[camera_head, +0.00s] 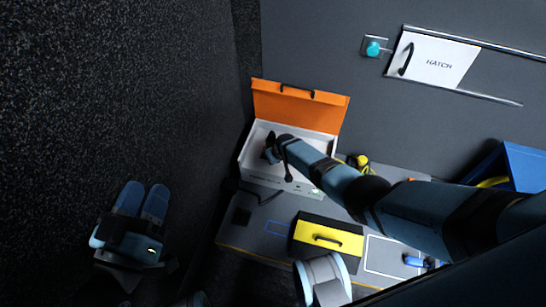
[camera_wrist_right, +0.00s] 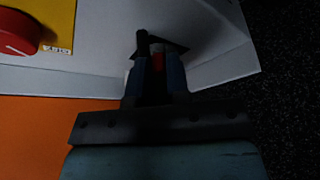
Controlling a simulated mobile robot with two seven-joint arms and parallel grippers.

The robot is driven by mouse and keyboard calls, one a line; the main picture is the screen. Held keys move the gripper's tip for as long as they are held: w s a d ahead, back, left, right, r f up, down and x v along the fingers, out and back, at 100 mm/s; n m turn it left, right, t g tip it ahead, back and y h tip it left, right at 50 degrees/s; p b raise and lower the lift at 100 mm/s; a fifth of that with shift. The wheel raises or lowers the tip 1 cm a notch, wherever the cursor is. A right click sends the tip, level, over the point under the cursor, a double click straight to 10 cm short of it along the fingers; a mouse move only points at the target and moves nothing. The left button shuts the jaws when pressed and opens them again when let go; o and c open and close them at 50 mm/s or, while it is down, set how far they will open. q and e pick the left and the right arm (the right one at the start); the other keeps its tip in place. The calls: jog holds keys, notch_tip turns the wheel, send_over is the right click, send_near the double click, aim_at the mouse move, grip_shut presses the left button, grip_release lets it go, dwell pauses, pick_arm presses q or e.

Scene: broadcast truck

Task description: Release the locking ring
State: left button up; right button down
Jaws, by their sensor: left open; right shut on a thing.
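A white open case (camera_head: 250,176) with a raised orange lid (camera_head: 298,105) stands at the back of the worktop. My right arm reaches in from the right, and its gripper (camera_head: 268,150) is down inside the case. In the right wrist view this gripper (camera_wrist_right: 158,75) is shut on a dark handle-like thing (camera_wrist_right: 146,40) with a red part between the fingers. A red round part (camera_wrist_right: 18,32) sits on a yellow plate (camera_wrist_right: 58,18) at upper left there, apart from the fingers. I cannot tell which part is the locking ring. My left gripper (camera_head: 142,197) is open and empty at the lower left.
A black and yellow box (camera_head: 327,235) stands on the worktop (camera_head: 262,245) in front of the case. A blue bin (camera_head: 524,165) is at the right. A wall hatch (camera_head: 432,60) with a teal knob (camera_head: 373,49) beside it is above. A dark wall stands left of the case.

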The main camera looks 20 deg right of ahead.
jog(key=shift+d+n, duration=0.25)
jog(key=shift+n, duration=0.15)
jog(key=c, duration=1.1)
grip_release()
